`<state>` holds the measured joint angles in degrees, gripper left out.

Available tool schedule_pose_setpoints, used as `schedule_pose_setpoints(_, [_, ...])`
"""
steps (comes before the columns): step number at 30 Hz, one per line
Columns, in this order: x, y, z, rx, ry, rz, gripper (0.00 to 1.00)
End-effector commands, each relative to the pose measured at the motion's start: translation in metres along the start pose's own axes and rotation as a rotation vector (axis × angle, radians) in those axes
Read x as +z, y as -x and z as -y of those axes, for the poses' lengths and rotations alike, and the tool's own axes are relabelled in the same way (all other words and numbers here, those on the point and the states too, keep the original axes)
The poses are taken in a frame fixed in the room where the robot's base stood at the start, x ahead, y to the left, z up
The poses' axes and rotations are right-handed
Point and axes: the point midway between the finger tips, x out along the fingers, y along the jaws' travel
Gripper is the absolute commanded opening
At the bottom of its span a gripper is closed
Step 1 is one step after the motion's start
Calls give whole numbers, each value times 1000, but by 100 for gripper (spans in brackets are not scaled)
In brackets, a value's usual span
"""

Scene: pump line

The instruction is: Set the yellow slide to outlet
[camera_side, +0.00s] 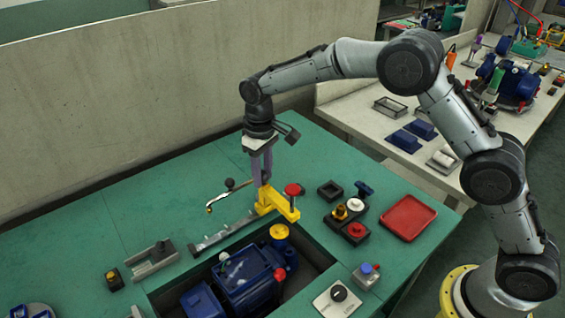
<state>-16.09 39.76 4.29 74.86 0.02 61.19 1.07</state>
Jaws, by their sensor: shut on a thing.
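The yellow slide (279,203) sits at the right end of a grey metal rail (225,234) on the green bench. A red knob (293,189) stands on the slide's right part. My gripper (262,179) points down from above and is shut on the yellow slide at its upright left part. The fingertips partly cover that upright part. I see no readable outlet mark along the rail at this size.
A recess in front of the rail holds a blue pump (245,281) with a yellow cap (279,231). A thin lever (229,192) stands behind the rail. Dark blocks with knobs (345,218) and a red tray (408,217) lie to the right. A grey bracket (152,260) lies left.

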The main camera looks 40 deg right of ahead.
Motion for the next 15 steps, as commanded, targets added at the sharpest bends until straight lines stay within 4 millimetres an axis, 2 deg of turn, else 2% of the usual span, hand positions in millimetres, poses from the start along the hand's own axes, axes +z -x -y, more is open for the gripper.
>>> schedule_pose_setpoints(1, [-4,1,12,0,5,-6,0])
schedule_pose_setpoints(5, [-9,2,29,0,2,-6,0])
schedule_pose_setpoints(15, [-10,2,32,0,-1,-6,0])
